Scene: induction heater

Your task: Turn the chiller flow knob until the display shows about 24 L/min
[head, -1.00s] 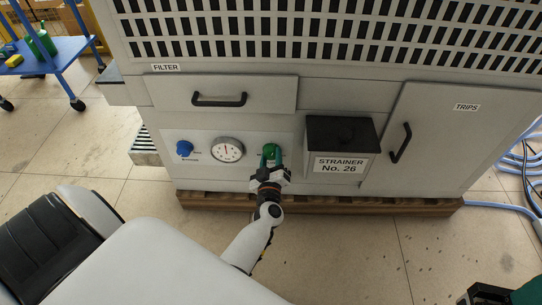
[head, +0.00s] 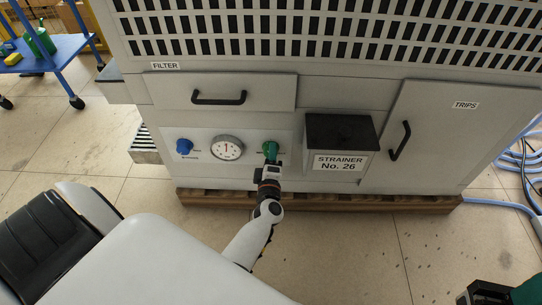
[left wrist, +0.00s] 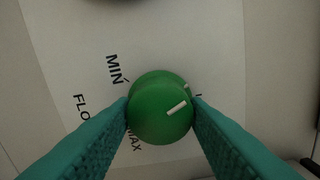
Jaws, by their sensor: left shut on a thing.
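The green flow knob (head: 270,148) sits on the lower front panel of the chiller, right of the round white gauge (head: 227,148). In the left wrist view the knob (left wrist: 161,107) has a white pointer line, with MIN and partly hidden MAX marks printed beside it. My left gripper (left wrist: 161,112) is shut on the knob, one teal finger on each side. In the head view my left gripper (head: 270,160) reaches the knob from below. The gauge has a red needle near upright; its numbers are too small to read. Only part of my right gripper (head: 485,294) shows at the lower right corner.
A blue knob (head: 184,147) is left of the gauge. The STRAINER No. 26 box (head: 341,145) juts out right of the green knob. A FILTER drawer (head: 222,94) is above, and a TRIPS door (head: 437,135) is at right. Blue hoses (head: 520,170) lie on the floor.

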